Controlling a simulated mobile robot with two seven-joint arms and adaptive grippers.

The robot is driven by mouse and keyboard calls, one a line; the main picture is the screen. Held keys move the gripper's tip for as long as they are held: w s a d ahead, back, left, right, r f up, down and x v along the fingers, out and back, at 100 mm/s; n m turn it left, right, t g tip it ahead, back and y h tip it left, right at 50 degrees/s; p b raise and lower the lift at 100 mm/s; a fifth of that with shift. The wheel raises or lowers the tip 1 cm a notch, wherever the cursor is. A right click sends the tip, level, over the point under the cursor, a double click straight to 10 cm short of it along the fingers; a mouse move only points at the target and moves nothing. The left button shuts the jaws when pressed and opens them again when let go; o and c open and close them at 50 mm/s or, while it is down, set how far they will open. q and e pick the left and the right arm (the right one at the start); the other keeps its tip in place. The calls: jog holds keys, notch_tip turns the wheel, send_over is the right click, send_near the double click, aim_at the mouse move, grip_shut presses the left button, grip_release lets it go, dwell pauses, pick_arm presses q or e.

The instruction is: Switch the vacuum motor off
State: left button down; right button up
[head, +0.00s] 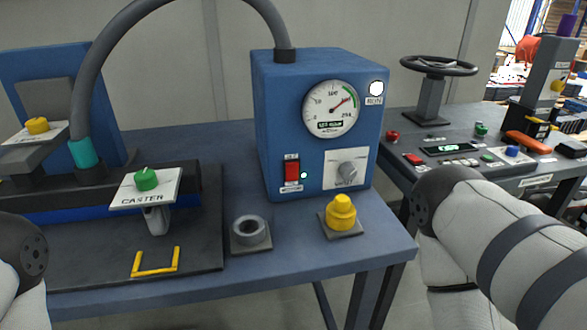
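The blue vacuum unit (266,110) stands at the back right of the near table. The rocker's exact tilt is too small to tell. The round gauge (330,108) above has its needle pointing up and right, near a green band. A white lamp (376,88) at the upper right looks bright. Neither gripper shows; only parts of my arms are at the lower edges.
A grey hose (118,43) arches from the unit to a teal fitting on the left. A yellow knobbed piece (341,213) and a grey ring (251,231) stand in front of the unit. A control desk (400,172) stands at right.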

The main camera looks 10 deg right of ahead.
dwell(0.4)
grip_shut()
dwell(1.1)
